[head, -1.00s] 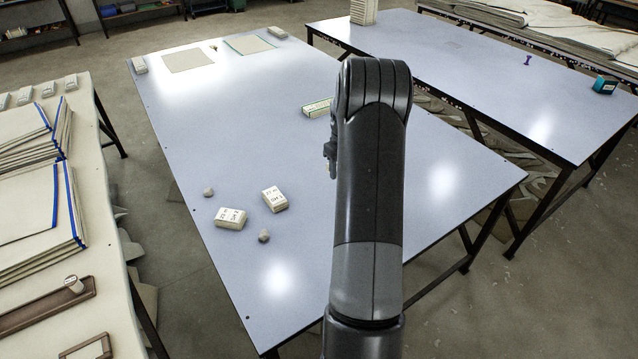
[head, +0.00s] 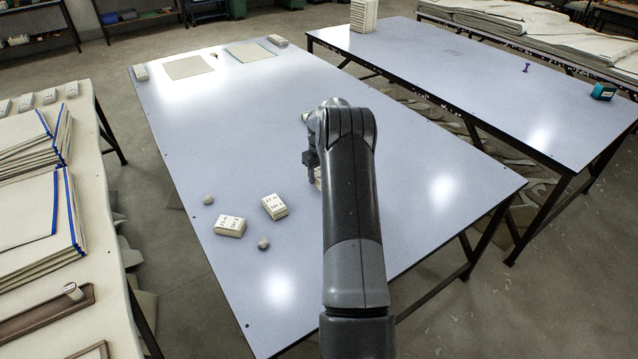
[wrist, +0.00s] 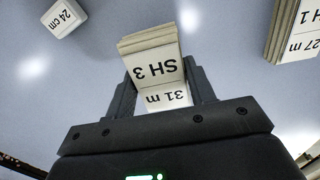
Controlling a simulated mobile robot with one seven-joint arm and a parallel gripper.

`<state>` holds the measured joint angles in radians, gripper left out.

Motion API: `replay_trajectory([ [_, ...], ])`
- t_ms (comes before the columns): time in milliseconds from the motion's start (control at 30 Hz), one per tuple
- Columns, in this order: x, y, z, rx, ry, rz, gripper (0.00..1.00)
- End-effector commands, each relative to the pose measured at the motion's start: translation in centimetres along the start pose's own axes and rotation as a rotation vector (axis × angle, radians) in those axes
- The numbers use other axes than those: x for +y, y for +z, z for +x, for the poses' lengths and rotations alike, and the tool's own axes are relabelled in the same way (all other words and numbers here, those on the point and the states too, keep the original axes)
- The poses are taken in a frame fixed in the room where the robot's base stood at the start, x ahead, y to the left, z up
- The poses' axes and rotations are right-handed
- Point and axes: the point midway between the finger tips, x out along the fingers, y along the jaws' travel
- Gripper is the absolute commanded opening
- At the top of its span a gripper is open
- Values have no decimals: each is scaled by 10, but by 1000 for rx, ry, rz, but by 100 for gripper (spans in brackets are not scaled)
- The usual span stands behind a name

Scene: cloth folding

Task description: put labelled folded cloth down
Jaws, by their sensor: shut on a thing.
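My gripper (wrist: 160,84) is shut on a folded cloth (wrist: 155,68) in the wrist view. It is a cream stack with a label reading "SH 3" and "31 m", held between the two dark fingers. In the head view my gripper (head: 311,164) is over the middle of the blue-grey table (head: 210,130), and my arm hides nearly all of the held cloth. A folded cloth marked "SH 1" (head: 274,206) lies to its left, with one marked "SH 2" (head: 230,226) beyond. I cannot tell whether the held cloth touches the table.
Two grey stones (head: 208,200) (head: 263,243) lie near the folded cloths. A block marked "24 cm" (wrist: 64,18) shows in the wrist view. The table's right front part is clear.

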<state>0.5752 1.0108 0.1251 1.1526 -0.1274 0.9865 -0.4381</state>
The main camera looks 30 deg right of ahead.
Motion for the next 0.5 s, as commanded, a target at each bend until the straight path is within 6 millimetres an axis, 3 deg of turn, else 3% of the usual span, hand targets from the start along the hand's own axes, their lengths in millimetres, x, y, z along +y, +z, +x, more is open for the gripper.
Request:
replay_trajectory([
  [133,-1,-2,8,0,0,1,27],
  [333,-1,-2,37,0,-1,1,27],
  [500,-1,-2,41,2,1,1,27],
])
